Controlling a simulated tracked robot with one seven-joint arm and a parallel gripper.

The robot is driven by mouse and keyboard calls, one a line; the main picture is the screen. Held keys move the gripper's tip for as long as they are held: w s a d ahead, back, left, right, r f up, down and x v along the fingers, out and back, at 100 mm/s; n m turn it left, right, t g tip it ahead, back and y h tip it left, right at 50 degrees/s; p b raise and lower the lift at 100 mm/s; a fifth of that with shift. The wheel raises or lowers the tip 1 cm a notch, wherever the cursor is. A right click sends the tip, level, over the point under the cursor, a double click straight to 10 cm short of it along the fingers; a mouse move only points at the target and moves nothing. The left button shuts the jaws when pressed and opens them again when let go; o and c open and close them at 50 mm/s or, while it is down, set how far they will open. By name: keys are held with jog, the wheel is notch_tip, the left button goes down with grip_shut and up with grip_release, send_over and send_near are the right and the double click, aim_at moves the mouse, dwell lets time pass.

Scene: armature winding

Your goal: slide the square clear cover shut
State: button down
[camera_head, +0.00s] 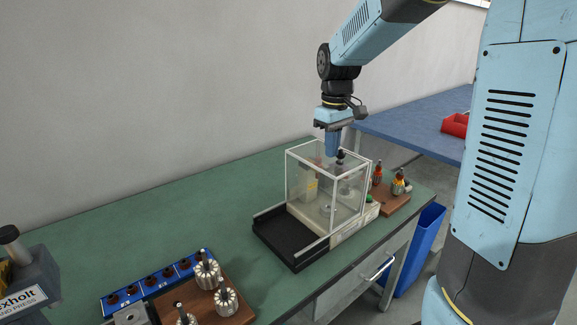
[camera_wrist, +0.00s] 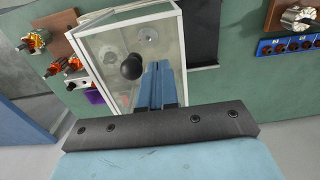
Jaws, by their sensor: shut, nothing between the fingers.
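The square clear cover (camera_head: 322,186) is a see-through box with a white frame. It stands over the right part of the cream machine base (camera_head: 352,228), and the black bed (camera_head: 290,243) to its left lies bare between rails. A black knob (camera_head: 340,156) stands at the cover's top; it also shows in the wrist view (camera_wrist: 131,66). My gripper (camera_head: 332,155) is shut and empty, pointing down at the cover's top beside the knob. In the wrist view its blue fingers (camera_wrist: 160,70) are just right of the knob; I cannot tell whether they touch it.
Another board with bare armatures (camera_head: 226,300) and a blue rack (camera_head: 160,282) are at front left. A press (camera_head: 25,285) is at far left. The green bench (camera_head: 190,220) is clear behind them.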

jog(key=shift+s+a+r, duration=0.1)
jog(key=shift+a+r, duration=0.05)
jog(key=shift+r, duration=0.6)
jog(key=shift+s+a+r, duration=0.15)
jog(key=shift+a+r, duration=0.05)
jog(key=shift+r, duration=0.55)
jog(key=shift+s+a+r, duration=0.1)
jog(key=shift+a+r, duration=0.05)
jog(key=shift+r, duration=0.6)
jog(key=s+d+r+m+t, duration=0.1)
jog(key=s+d+m+t, duration=0.1)
jog(key=s, duration=0.9)
jog(key=s+d+r+m+t, duration=0.1)
jog(key=s+d+m+t, duration=0.2)
jog(key=s, duration=0.9)
jog(key=shift+s+d+m+t, duration=0.25)
jog(key=shift+d+m, duration=0.65)
jog(key=shift+d, duration=0.45)
